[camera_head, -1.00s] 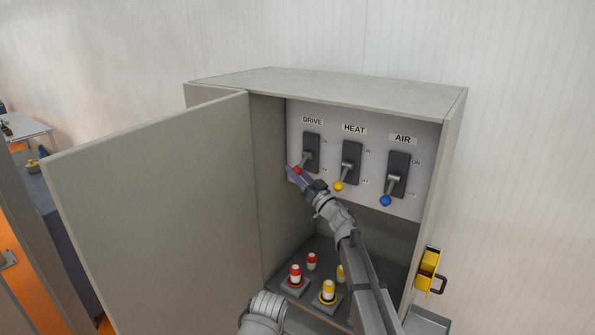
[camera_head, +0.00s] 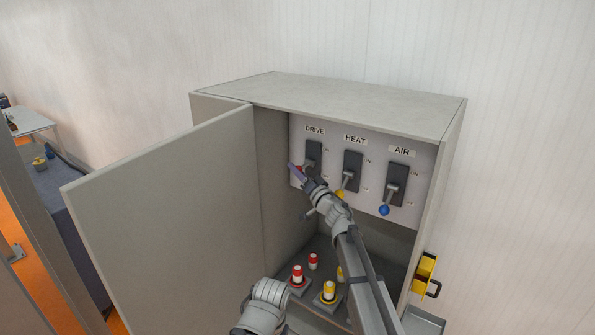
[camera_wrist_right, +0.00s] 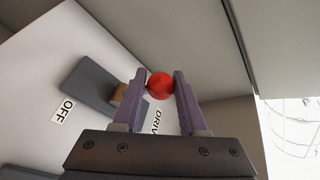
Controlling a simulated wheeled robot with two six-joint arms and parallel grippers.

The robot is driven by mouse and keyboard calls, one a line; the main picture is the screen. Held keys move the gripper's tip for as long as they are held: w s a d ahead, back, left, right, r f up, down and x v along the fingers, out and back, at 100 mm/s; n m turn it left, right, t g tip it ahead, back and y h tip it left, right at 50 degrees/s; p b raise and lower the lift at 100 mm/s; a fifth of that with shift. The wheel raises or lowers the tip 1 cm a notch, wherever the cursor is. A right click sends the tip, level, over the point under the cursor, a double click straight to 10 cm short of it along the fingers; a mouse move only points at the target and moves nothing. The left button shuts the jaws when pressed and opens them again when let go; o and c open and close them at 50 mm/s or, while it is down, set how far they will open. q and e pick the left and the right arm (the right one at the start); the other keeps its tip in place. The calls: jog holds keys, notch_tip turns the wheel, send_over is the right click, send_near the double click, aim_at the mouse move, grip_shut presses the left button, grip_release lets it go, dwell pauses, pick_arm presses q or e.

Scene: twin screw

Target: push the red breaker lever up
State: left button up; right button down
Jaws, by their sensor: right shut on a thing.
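The red breaker lever ends in a red ball knob (camera_wrist_right: 160,86), under the DRIVE label (camera_head: 315,130) at the left of the panel. My right gripper (camera_head: 297,170) is at this lever and covers most of it in the head view. In the right wrist view, the two purple fingers of my right gripper (camera_wrist_right: 160,88) are shut on the red knob, one on each side. The lever's dark switch plate (camera_wrist_right: 92,86) shows behind the fingers, with the OFF label (camera_wrist_right: 63,111) near one end. My left gripper is not in view.
The HEAT lever has a yellow knob (camera_head: 340,194), partly behind my right arm. The AIR lever has a blue knob (camera_head: 384,210) pointing down. The open cabinet door (camera_head: 165,205) stands at left. Red and yellow striped posts (camera_head: 298,276) stand on the cabinet floor.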

jog(key=shift+d, duration=0.1)
jog(key=c, duration=0.5)
grip_release()
jog(key=shift+b+v, duration=0.7)
jog(key=shift+v, duration=3.2)
jog(key=shift+c, duration=0.2)
